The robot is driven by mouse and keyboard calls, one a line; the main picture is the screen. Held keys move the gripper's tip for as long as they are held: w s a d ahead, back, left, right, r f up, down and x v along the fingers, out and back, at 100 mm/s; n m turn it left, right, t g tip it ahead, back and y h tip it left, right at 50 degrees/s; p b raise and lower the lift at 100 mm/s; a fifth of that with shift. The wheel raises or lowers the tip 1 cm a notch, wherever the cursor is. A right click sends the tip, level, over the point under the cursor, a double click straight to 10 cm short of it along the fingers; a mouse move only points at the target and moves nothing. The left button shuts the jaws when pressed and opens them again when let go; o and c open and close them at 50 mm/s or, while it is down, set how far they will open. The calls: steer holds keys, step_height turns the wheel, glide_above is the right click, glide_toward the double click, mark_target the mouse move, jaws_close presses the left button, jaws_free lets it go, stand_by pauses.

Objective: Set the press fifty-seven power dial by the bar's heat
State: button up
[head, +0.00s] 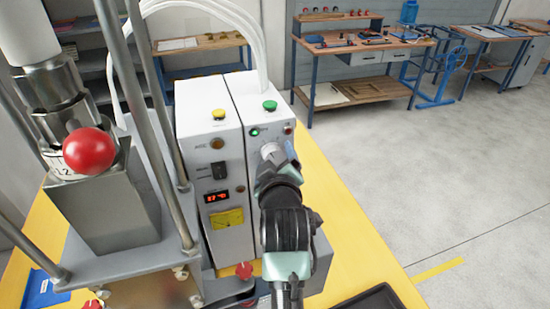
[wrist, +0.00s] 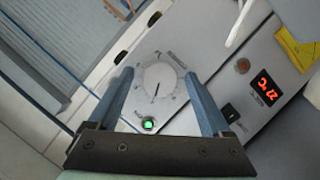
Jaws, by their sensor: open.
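The power dial, a round pale knob with a dark pointer line on a printed scale, shows in the wrist view (wrist: 158,88). In the head view the dial (head: 270,151) is partly covered by my gripper (head: 278,168). It sits on the right-hand white control box (head: 240,97). In the wrist view my gripper (wrist: 158,80) is open, with one blue finger on each side of the dial; I cannot tell whether they touch it. A red digital display (head: 216,196) is on the left-hand box, and it also shows in the wrist view (wrist: 266,84). I cannot make out the bar.
A press with a red ball knob (head: 88,151) and steel columns stands close on the left. A green button (head: 269,105) and yellow button (head: 219,113) top the boxes. A dark tray (head: 372,301) lies at the yellow table's front edge. Open floor lies to the right.

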jaws_close()
stand_by(0.4)
steer(key=shift+m, duration=0.3)
steer(key=shift+w+r+m+g+y+p, duration=0.1)
steer(key=shift+m+g+y+p, duration=0.2)
steer(key=shift+m+y+p, duration=0.3)
steer(key=m+y, duration=0.2)
steer(key=m, duration=0.1)
steer(key=shift+d+g, duration=0.1)
steer(key=shift+g, duration=0.3)
steer(key=m+y+b, duration=0.1)
steer(key=m, duration=0.2)
steer(key=shift+d+g+y, duration=0.1)
steer(key=shift+g+y, duration=0.2)
steer(key=shift+y, duration=0.1)
steer(key=shift+m+y+b, duration=0.75)
steer(key=shift+m+y, duration=0.25)
steer(key=shift+m, duration=0.5)
